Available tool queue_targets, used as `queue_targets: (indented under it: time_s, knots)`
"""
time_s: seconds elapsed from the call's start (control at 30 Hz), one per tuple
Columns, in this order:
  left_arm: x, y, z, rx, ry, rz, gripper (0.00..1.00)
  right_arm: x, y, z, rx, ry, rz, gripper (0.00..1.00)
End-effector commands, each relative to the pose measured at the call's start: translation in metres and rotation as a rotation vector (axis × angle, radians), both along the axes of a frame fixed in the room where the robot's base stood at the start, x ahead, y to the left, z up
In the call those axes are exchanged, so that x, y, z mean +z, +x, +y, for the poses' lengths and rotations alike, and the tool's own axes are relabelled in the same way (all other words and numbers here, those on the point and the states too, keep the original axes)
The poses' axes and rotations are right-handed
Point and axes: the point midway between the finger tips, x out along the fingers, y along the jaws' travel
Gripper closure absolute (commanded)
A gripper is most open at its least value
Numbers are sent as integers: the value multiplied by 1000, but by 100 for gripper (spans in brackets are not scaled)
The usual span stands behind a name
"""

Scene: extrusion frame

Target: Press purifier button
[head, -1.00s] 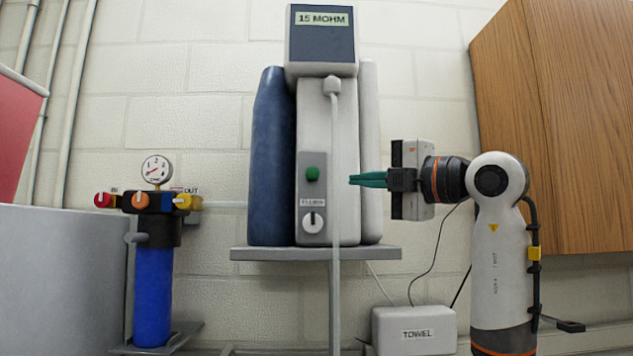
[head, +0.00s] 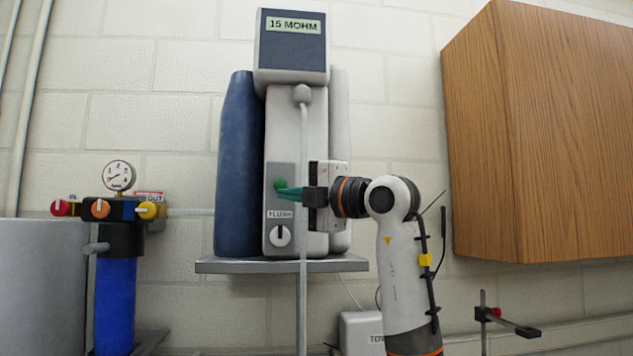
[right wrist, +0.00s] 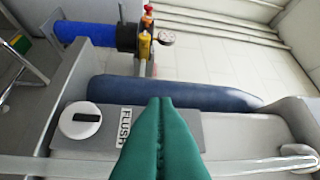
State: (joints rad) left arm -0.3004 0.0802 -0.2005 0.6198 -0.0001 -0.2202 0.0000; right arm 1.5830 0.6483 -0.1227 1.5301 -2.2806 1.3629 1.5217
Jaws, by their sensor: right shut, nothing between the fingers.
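The water purifier (head: 312,110) stands on a grey wall shelf (head: 225,266), with a dark "15 MOHM" display (head: 292,50) on top. Its grey control panel holds a green button (head: 280,184) above a "FLUSH" label and a white knob (head: 280,236). My right gripper (head: 278,192) is shut and empty, its green fingertips at the button's lower right edge in the head view; I cannot tell whether they touch. In the right wrist view the shut fingers (right wrist: 163,105) cover the button's place, beside the FLUSH label (right wrist: 124,127) and knob (right wrist: 81,120). My left gripper is not in view.
A thin pale tube (head: 303,180) runs down the purifier's front, close by my fingers. A blue filter (head: 115,300) with a gauge (head: 120,176) and coloured valves stands at left. A wooden cabinet (head: 540,130) hangs at right, and a towel box (head: 360,332) sits below.

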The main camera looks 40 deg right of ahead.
Motion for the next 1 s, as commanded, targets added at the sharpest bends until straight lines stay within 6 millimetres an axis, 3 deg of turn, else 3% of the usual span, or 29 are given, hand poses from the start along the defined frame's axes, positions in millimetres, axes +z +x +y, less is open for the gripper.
queue_targets:
  time_s: [0.1,0.3,1.0]
  knots:
    - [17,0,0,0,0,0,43,7,18,-8,-1,3,4,100]
    - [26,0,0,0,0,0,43,7,34,-18,0,1,1,100]
    - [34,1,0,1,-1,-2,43,6,45,-25,0,0,0,100]
